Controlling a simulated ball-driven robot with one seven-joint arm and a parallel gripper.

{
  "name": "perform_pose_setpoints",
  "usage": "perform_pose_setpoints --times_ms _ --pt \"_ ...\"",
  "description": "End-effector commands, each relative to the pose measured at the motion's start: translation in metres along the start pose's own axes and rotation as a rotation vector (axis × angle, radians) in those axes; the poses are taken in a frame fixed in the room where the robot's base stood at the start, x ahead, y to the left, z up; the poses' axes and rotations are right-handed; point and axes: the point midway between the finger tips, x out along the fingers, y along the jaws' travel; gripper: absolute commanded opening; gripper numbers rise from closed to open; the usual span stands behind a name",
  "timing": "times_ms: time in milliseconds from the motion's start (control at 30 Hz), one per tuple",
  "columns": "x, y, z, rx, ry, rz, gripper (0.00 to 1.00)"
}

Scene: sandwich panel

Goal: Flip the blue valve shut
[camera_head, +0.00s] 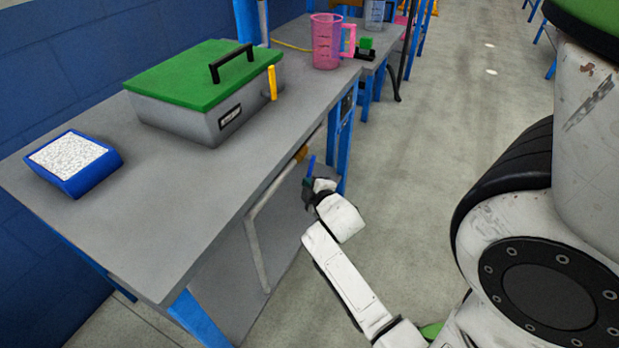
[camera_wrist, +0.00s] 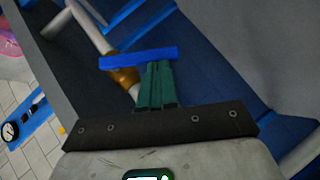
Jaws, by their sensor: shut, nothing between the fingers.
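The blue valve handle (camera_wrist: 138,58) is a flat blue bar above a brass valve body (camera_wrist: 124,77) on a grey pipe (camera_wrist: 90,25). In the head view the blue handle (camera_head: 311,167) stands upright at the front side of the bench, with the brass part (camera_head: 300,154) just left of it. My gripper (camera_wrist: 158,68) has its green fingers together, with nothing between them. Its tips are right at the handle, overlapping its lower edge in the wrist view; I cannot tell whether they touch. In the head view my gripper (camera_head: 308,184) is just below the handle, partly hidden by my wrist.
A grey bench (camera_head: 150,240) holds a green-lidded box (camera_head: 190,75), a blue tray of white grains (camera_head: 72,160) and a pink jug (camera_head: 327,42). The pipe bends down along the bench's front. Blue legs stand near the valve.

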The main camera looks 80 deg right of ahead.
Motion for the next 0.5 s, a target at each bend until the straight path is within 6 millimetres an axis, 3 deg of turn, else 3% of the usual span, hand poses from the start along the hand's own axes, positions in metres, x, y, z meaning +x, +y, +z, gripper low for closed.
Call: perform_pose_setpoints --times_ms 33,500 --pt "0.005 -0.011 0.005 -0.023 0.001 0.024 0.0" --pt "0.021 -0.019 0.021 -0.238 -0.001 0.24 0.0"
